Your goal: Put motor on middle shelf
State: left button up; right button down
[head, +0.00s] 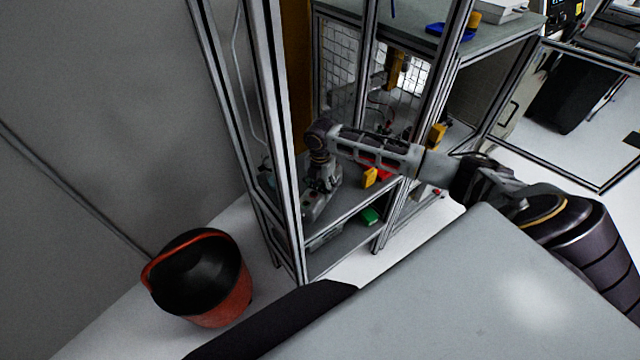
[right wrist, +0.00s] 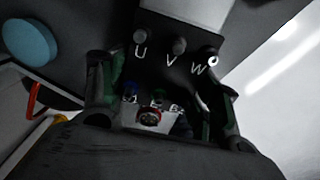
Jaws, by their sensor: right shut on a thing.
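My right arm reaches from the right into the aluminium-framed shelf unit, and its right gripper (head: 321,184) points down over the shelf board (head: 345,207). In the right wrist view, the fingers of the right gripper (right wrist: 160,106) are shut on the motor (right wrist: 178,40), a dark block with terminals marked U, V and W and a small round connector. In the head view the motor (head: 313,208) is a small grey shape under the gripper, low by the board's front left. I cannot tell whether it touches the board. My left gripper is out of view.
Yellow (head: 370,177) and red (head: 384,173) items lie on the same board, right of the gripper. A green item (head: 370,216) sits on the level below. A frame post (head: 283,150) stands close left of the gripper. A black-and-orange bin (head: 203,280) stands on the floor.

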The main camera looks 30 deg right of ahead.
jog(key=shift+r, duration=0.1)
jog(key=shift+c, duration=1.8)
grip_release()
jog(key=shift+r+b, duration=0.45)
jog(key=shift+r, duration=5.55)
jog(key=shift+s+f, duration=0.1)
